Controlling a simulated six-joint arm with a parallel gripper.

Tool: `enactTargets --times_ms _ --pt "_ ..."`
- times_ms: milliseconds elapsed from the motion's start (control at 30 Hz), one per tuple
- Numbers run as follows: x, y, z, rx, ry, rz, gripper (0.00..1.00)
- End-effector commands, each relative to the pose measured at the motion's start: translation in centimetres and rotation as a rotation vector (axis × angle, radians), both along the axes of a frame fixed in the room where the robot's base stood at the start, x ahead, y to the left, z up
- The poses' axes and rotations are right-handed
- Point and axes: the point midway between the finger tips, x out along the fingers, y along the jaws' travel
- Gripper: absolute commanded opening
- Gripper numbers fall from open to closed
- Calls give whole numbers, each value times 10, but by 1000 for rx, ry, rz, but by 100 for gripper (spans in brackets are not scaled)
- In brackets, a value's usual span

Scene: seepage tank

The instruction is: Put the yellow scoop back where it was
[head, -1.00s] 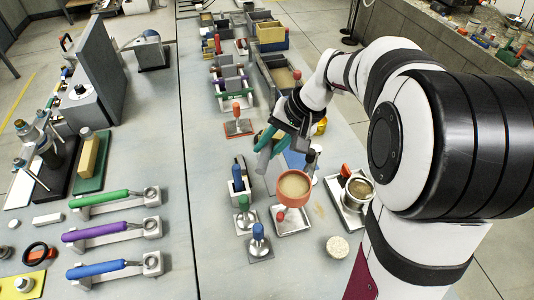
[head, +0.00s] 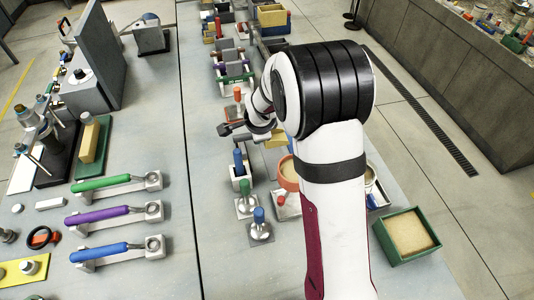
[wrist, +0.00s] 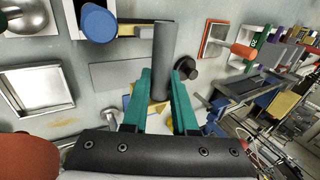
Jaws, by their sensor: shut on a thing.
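My gripper (wrist: 159,100) has teal fingers and is shut on a grey cylindrical handle (wrist: 164,48). I take this handle to be the yellow scoop's; a yellow part (wrist: 155,107) shows between the fingers, partly hidden by them and the dark palm. In the head view the grey handle (head: 226,128) points left from my wrist above the right-hand table, and a yellow piece (head: 277,138) shows beside my arm. The fingers are mostly hidden there. I cannot tell from these frames which place the scoop came from.
A blue-handled tool (head: 238,162) stands in a grey holder near my gripper. Green (head: 243,204) and blue (head: 259,216) tampers stand nearer. An orange bowl (head: 288,173) is partly behind my arm. A green sand box (head: 408,234) stands right. Several racks and bins line the table's far end.

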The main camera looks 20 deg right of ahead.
Motion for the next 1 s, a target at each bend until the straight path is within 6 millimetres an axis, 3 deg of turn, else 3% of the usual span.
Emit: enactTargets --times_ms 300,633,667,800,1000 --pt "-1 -1 -59 -1 2 2 0" --pt "0 -1 -65 0 -1 1 0" --pt "0 -1 -66 1 0 0 28" --pt "0 -1 -65 2 -1 -1 53" --pt "0 -1 -65 1 -1 -2 56"
